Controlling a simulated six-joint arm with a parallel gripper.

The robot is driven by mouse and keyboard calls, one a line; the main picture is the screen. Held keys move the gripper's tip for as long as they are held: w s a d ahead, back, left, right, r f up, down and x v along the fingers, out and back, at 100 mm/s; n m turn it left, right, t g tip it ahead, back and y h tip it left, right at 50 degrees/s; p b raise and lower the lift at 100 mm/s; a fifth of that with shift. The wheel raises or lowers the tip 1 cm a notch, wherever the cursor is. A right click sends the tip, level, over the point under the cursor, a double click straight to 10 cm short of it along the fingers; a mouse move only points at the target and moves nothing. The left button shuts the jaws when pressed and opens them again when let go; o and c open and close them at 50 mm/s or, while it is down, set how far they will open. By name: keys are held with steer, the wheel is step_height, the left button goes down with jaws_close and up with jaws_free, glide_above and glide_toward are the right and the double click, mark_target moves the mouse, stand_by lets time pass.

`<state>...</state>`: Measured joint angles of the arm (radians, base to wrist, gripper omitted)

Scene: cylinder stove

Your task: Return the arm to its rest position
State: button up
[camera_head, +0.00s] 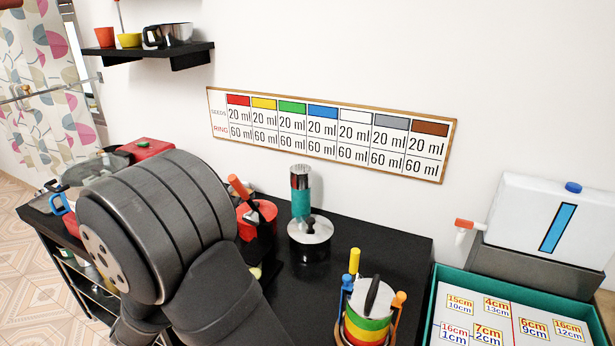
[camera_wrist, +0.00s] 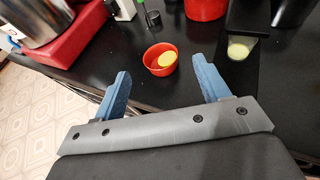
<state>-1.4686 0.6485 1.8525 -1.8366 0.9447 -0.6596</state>
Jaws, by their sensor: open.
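My gripper (camera_wrist: 160,92) shows in the wrist view with its two blue fingers spread wide apart. Nothing is between the fingers. Beyond them a small red bowl (camera_wrist: 153,65) with something yellow in it stands on the black counter (camera_wrist: 130,80). In the head view my dark grey arm fills the lower left and hides part of the counter (camera_head: 390,240). The gripper's fingers cannot be seen there.
A white tank (camera_head: 525,215) stands behind the tray. A metal pot on a red base (camera_wrist: 72,42) is left of my fingers.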

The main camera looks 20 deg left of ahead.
steer(key=x, duration=1.6)
steer(key=shift+f, duration=0.1)
steer(key=shift+r, duration=0.6)
steer(key=shift+d+r, duration=0.1)
steer(key=shift+r, duration=0.45)
steer(key=shift+f, duration=0.1)
